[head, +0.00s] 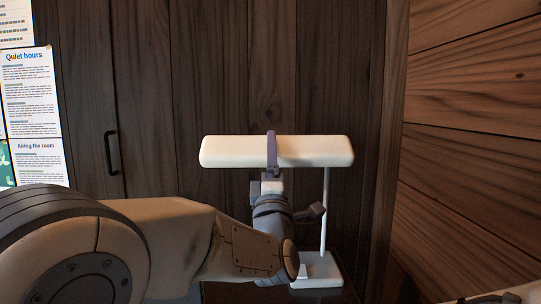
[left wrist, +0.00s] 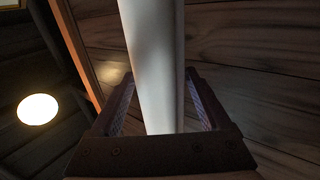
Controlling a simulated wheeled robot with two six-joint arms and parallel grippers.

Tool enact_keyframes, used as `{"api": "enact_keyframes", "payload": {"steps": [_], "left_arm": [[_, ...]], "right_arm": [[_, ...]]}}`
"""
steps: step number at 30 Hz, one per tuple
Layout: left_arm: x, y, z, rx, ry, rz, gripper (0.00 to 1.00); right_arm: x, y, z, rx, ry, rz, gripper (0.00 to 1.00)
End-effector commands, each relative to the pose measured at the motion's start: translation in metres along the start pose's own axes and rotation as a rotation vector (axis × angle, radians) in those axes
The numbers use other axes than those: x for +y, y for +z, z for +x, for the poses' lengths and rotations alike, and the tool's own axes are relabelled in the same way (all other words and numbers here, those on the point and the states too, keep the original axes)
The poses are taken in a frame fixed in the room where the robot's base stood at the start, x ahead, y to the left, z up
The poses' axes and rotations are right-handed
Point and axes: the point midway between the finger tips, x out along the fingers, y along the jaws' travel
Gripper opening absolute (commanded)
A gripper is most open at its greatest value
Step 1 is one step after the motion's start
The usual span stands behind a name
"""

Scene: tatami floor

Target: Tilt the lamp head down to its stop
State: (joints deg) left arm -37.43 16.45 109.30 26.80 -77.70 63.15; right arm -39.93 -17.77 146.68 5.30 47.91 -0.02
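The lamp has a long cream-white bar head (head: 225,152), a thin white post (head: 325,215) and a white base (head: 322,268). The head lies level from left to right; its tilt angle is hard to tell. My left gripper (head: 271,150) is at the middle of the head, with a purple-grey finger across its front and top. In the left wrist view the white lamp head (left wrist: 155,60) runs between the two fingers of my left gripper (left wrist: 160,85). The finger pads show uncovered on both sides, so the gripper looks open around it. My right gripper is out of view.
A dark wooden wall with a black handle (head: 113,152) stands behind the lamp. A plank wall (head: 475,140) is on the right. Paper notices (head: 32,95) hang at the left. In the left wrist view a bright round light (left wrist: 38,109) shows at the left.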

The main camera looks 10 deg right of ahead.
Motion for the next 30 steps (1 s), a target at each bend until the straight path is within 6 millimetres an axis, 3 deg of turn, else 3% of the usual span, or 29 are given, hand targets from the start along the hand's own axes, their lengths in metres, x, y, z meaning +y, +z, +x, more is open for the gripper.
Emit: {"api": "enact_keyframes", "payload": {"steps": [8, 21, 30], "left_arm": [[0.001, 0.001, -0.007, -0.002, 0.001, -0.002, 0.8], [0.0, 0.001, -0.088, -0.004, -0.002, -0.001, 0.8], [0.0, 0.0, -0.105, -0.001, 0.0, 0.0, 0.8]], "right_arm": [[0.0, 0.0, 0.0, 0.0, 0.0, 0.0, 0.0], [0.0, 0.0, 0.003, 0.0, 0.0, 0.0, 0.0], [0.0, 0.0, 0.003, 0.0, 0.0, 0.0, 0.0]]}}
